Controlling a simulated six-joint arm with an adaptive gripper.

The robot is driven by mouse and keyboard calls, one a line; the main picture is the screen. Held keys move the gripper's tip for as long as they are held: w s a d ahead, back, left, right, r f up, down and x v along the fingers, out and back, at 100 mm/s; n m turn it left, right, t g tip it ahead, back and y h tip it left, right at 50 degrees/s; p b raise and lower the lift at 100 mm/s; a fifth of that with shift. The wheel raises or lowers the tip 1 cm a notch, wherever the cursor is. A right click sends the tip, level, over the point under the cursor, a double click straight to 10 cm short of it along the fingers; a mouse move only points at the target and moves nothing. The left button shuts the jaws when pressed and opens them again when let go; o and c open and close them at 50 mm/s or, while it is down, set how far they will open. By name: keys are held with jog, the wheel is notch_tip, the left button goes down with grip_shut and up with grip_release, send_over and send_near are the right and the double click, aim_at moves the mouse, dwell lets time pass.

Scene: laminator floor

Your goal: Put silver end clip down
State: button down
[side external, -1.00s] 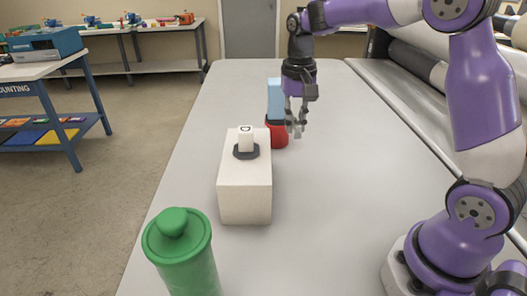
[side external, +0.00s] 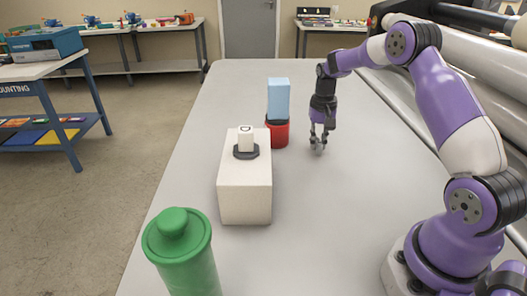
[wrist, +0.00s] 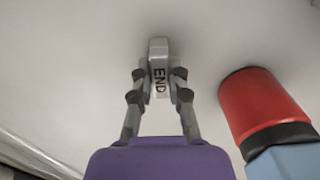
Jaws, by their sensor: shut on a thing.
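The silver end clip (wrist: 158,48) is between the fingertips of my gripper (wrist: 158,82) in the wrist view, with the letters END facing the camera. In the side view my gripper (side external: 319,139) points down, low over the grey table, shut on the clip (side external: 318,149). The clip is small there and partly hidden by the fingers. Whether it touches the table I cannot tell.
A red cylinder (side external: 278,134) with a light blue block (side external: 278,100) on top stands left of my gripper. A white box (side external: 245,195) bears a white piece (side external: 246,139) on a dark base. A green canister (side external: 182,255) stands in front.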

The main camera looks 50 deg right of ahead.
aim_at(318, 141)
jog(key=shift+f, duration=0.25)
jog(key=c, duration=0.9)
grip_release()
jog(key=shift+o, duration=0.2)
jog(key=a+r+n+t, duration=0.1)
jog(key=a+r, duration=0.1)
jog(key=r, duration=0.6)
jog(key=a+r+n, duration=0.1)
jog(key=a+r, duration=0.2)
jog(key=r, duration=0.5)
jog(key=s+a+r+n+t, duration=0.1)
jog(key=s+a+n+t, duration=0.3)
jog(key=s+a, duration=1)
jog(key=n, duration=0.2)
jog(key=shift+s+a+r+n, duration=0.15)
jog(key=shift+s+a+n, duration=0.15)
jog(key=shift+s+a, duration=0.1)
jog(key=shift+o, duration=0.5)
jog(key=shift+s+a+f+t, duration=0.15)
jog(key=shift+s+f+t, duration=0.1)
jog(key=shift+f+t, duration=0.05)
